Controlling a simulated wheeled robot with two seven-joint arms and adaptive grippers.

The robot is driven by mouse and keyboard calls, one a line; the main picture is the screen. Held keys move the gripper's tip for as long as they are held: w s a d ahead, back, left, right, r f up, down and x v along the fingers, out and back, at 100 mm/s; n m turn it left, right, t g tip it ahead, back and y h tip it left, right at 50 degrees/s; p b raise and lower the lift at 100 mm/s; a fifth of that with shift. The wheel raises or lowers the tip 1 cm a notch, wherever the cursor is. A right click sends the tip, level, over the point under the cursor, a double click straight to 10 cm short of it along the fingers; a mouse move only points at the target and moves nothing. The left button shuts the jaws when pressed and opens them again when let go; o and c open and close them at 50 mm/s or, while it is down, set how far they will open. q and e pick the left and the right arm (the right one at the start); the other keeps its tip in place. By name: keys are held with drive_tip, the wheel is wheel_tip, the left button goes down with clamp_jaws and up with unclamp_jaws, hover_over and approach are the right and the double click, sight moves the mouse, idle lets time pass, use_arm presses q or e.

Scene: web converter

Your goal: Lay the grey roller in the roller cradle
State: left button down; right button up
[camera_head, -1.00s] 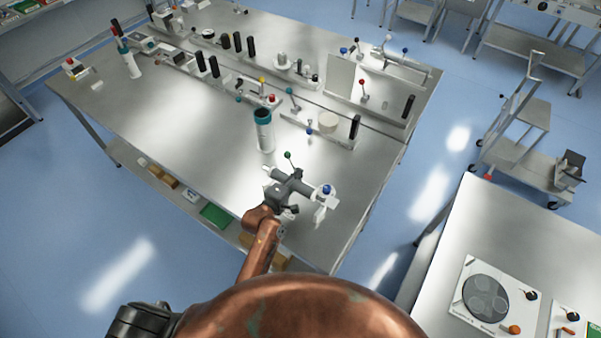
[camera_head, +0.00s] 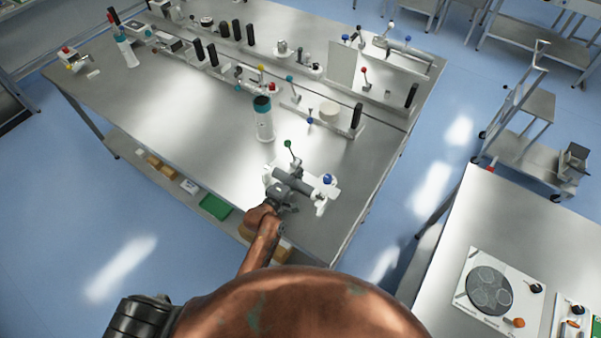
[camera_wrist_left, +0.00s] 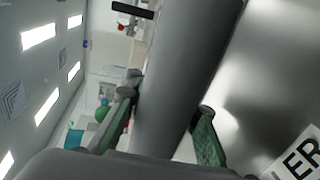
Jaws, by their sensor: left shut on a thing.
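The grey roller (camera_head: 295,181) is in my left gripper (camera_head: 285,195) near the front edge of the table. In the left wrist view the roller (camera_wrist_left: 185,65) is a large grey cylinder between the green-padded fingers of my left gripper (camera_wrist_left: 165,122). The white roller cradle (camera_head: 323,205) is at the roller, with white parts showing at both roller ends. A blue knob and a green-knobbed lever stand by it. I cannot tell whether the roller touches the cradle. Part of a label (camera_wrist_left: 299,156) reading "LER" shows at lower right. My right gripper is out of view.
A white bottle with a teal top (camera_head: 264,122) stands on the steel table (camera_head: 190,135) behind the cradle. A row of posts, levers and fixtures lies farther back. The table left of the bottle is mostly clear. Another table (camera_head: 530,235) is at right.

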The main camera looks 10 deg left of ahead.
use_arm(q)
drive_tip(key=shift+f, duration=0.6)
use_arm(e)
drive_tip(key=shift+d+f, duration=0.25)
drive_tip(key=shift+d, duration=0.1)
use_arm(q)
drive_tip(key=c, duration=1.7)
unclamp_jaws()
drive_tip(key=shift+c, duration=0.2)
drive_tip(key=shift+o, duration=1.4)
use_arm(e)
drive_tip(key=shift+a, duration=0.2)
use_arm(q)
drive_tip(key=shift+f, duration=0.1)
drive_tip(key=shift+s+a, duration=0.15)
drive_tip(key=shift+s, duration=0.35)
drive_tip(key=v, duration=1.1)
drive_tip(key=shift+r, duration=0.25)
drive_tip(key=shift+w, duration=0.1)
